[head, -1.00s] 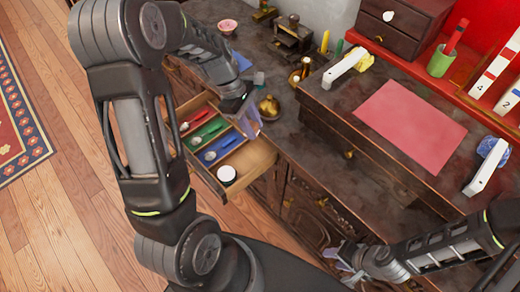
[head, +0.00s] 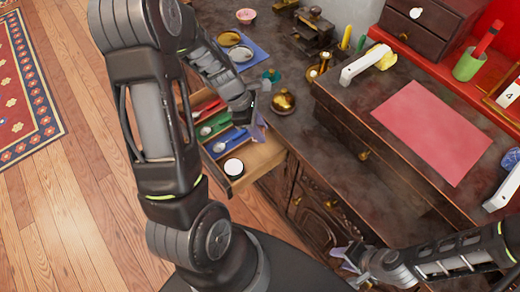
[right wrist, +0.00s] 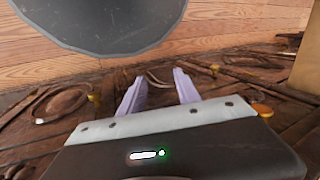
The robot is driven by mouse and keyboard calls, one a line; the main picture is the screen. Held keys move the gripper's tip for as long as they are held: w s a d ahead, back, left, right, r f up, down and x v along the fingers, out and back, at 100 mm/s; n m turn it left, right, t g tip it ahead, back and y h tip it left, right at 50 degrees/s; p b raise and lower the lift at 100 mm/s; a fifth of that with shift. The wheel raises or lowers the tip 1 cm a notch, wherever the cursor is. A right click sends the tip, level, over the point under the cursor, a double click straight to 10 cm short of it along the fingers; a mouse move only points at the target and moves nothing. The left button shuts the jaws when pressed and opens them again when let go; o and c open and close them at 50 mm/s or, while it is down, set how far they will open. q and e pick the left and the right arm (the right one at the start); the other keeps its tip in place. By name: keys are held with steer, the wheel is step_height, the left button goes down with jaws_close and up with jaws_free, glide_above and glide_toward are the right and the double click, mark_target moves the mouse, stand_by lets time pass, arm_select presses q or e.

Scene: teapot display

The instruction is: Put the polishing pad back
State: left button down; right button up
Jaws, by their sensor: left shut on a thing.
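My left gripper (head: 259,128) is over the right edge of an open drawer (head: 257,160), close to the dark cabinet top. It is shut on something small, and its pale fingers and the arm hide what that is. I cannot make out the polishing pad for certain. The drawer has compartments with red, green and blue linings, spoons, and a round white-topped jar (head: 234,167). My right gripper (head: 346,256) is low in front of the cabinet. In the right wrist view its two pale fingers (right wrist: 158,93) are apart with nothing between them.
A brass pot (head: 283,101) stands on the cabinet top right of my left gripper. A blue mat (head: 259,56) with round dishes lies behind. A raised chest with a red mat (head: 432,130) and a white handle-shaped piece (head: 361,70) fills the right.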

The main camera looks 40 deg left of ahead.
arm_select(q)
step_height(320, 180, down, 6)
steer(key=shift+f+b, duration=0.2)
steer(key=shift+b, duration=0.25)
steer(key=shift+f+b, duration=0.35)
steer(key=shift+f, duration=1.55)
steer(key=shift+f, duration=0.15)
steer(key=c, duration=1.1)
jaws_free()
steer(key=shift+o, duration=0.2)
